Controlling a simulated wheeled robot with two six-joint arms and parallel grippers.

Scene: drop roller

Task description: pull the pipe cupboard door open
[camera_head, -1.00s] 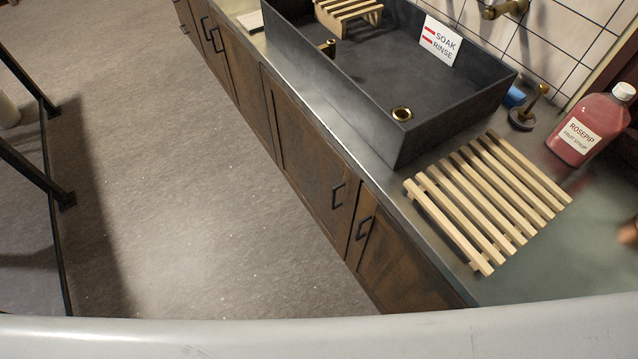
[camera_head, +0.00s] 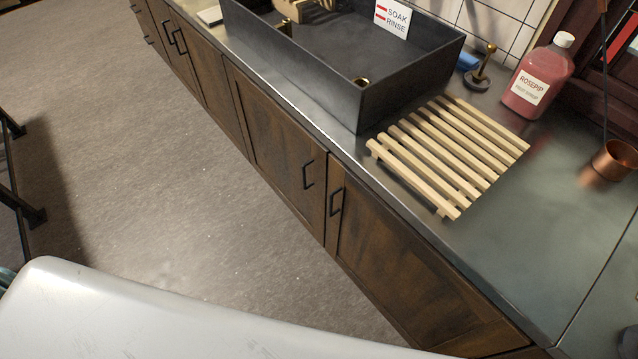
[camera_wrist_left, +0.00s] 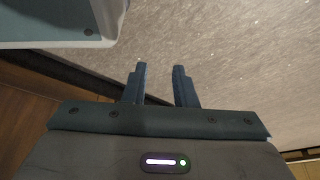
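Brown wooden cupboard doors run under the steel counter in the head view. One door (camera_head: 275,146) has a black bar handle (camera_head: 308,174) near its right edge. The door beside it (camera_head: 400,255) has a handle (camera_head: 336,202) near its left edge. All the doors that show look shut, and I cannot tell which is the pipe cupboard. My left gripper (camera_wrist_left: 160,72) shows in the left wrist view, with its two blue-grey fingers apart and nothing between them, over the grey floor. No handle is near its fingers. My right gripper is not in view.
A dark sink (camera_head: 352,70), a wooden slatted rack (camera_head: 452,150), a red syrup bottle (camera_head: 537,80) and a copper pot (camera_head: 614,160) stand on the counter (camera_head: 545,220). A black metal frame (camera_head: 22,212) stands at left. The floor (camera_head: 150,170) between is clear.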

